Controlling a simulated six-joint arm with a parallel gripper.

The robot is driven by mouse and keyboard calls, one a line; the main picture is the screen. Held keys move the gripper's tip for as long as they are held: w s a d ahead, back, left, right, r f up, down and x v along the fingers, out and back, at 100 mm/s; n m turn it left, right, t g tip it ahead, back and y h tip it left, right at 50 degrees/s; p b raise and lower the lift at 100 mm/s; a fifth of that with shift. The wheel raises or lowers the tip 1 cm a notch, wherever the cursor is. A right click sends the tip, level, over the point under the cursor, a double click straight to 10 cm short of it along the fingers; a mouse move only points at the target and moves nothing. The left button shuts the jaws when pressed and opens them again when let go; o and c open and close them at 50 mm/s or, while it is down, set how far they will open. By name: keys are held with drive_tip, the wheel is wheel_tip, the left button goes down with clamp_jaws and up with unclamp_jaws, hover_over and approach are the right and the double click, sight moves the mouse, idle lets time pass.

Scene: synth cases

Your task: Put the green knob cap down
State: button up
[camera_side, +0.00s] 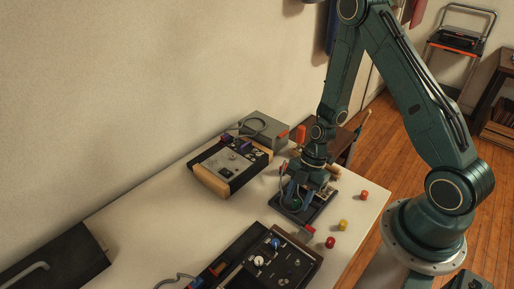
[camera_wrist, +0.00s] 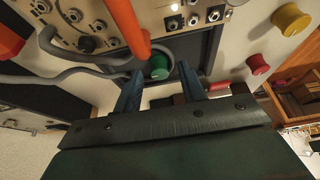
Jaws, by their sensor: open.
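The green knob cap (camera_wrist: 159,66) shows in the wrist view on a dark surface, ahead of the gap between my fingertips. In the side view a green spot (camera_side: 295,203) shows low between the fingers, partly hidden. My gripper (camera_wrist: 160,72) is open, with one blue finger on each side of the cap's line and visible space between. In the side view my gripper (camera_side: 295,196) points down over a dark tray-like unit (camera_side: 322,208) on the table. Whether the cap touches a finger cannot be told.
An orange plug (camera_wrist: 126,22) and grey cable (camera_wrist: 75,72) lie close to my left finger, beside a panel (camera_wrist: 90,25) with knobs. Loose red (camera_side: 330,242) and yellow (camera_side: 343,225) caps stand near the table's right edge. Another device (camera_side: 232,165) sits behind left. Bare table (camera_side: 170,220) lies left.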

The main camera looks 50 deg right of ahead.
drive_tip(key=shift+r, duration=0.15)
drive_tip(key=shift+d+r, duration=0.1)
drive_tip(key=shift+r, duration=0.6)
drive_tip(key=v, duration=1.1)
drive_tip(key=shift+r, duration=0.2)
drive_tip(key=shift+d, duration=0.15)
drive_tip(key=s+a+r+m+t+h, duration=0.25)
drive_tip(key=r+m, duration=0.55)
drive_tip(key=r, duration=0.6)
drive_tip(key=s+a+r+m+t+h, duration=0.2)
drive_tip(key=s+r+m+t, duration=0.1)
drive_tip(key=s+r+m, duration=0.6)
drive_tip(key=shift+s+a+r+m, duration=0.3)
drive_tip(key=shift+s+m, duration=0.2)
drive_tip(key=shift+s, duration=0.1)
